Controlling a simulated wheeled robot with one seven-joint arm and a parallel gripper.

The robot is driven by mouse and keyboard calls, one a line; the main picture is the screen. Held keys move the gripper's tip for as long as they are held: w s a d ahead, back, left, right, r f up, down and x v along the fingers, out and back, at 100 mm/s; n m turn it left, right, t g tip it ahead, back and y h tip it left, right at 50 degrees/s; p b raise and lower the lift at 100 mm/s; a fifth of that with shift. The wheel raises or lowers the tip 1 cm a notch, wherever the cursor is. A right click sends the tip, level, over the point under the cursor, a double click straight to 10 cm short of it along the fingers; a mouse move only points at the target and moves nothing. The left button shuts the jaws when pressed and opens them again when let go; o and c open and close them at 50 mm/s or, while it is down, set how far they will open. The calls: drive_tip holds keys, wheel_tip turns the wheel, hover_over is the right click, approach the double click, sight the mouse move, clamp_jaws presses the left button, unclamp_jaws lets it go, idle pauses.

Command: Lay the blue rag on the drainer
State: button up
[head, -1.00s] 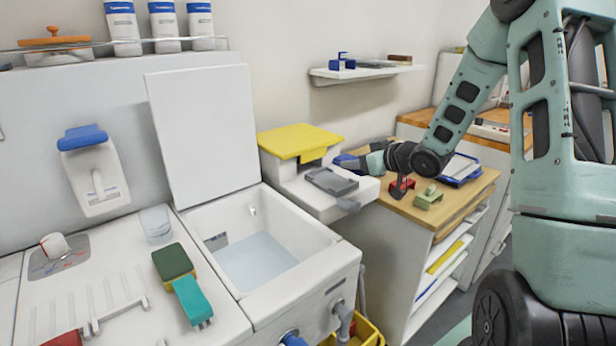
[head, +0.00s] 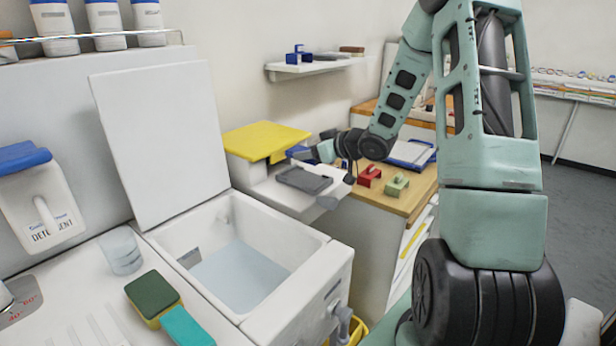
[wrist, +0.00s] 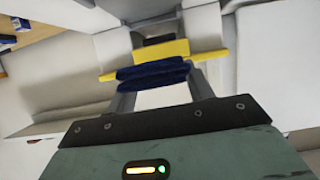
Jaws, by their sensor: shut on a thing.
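The dark blue rag (wrist: 152,75) is pinched between the two fingers of my gripper (wrist: 155,80) in the wrist view, folded into a narrow bundle. In the head view, a small part of the rag (head: 298,153) shows at the end of my gripper (head: 308,154), beside the yellow cover at the back. The drainer (head: 100,328) looks to be the white ribbed surface at the bottom left, left of the sink basin. It is partly cut off by the frame edge. My gripper is well away from it, on the far side of the basin.
The open basin (head: 318,246) with a raised lid (head: 160,145) lies between my gripper and the drainer. A green and yellow sponge (head: 153,296), a teal item (head: 187,328) and a clear cup (head: 121,250) stand near the drainer. A yellow cover (head: 262,141) and grey tray (head: 303,180) are close to my gripper.

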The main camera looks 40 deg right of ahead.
sight(310, 181)
drive_tip(key=shift+f, duration=3.1)
drive_tip(key=shift+f, duration=0.2)
drive_tip(key=o, duration=1)
drive_tip(key=shift+o, duration=0.2)
drive_tip(key=shift+b, duration=0.3)
drive_tip(key=v, duration=1.7)
drive_tip(key=shift+s, duration=0.15)
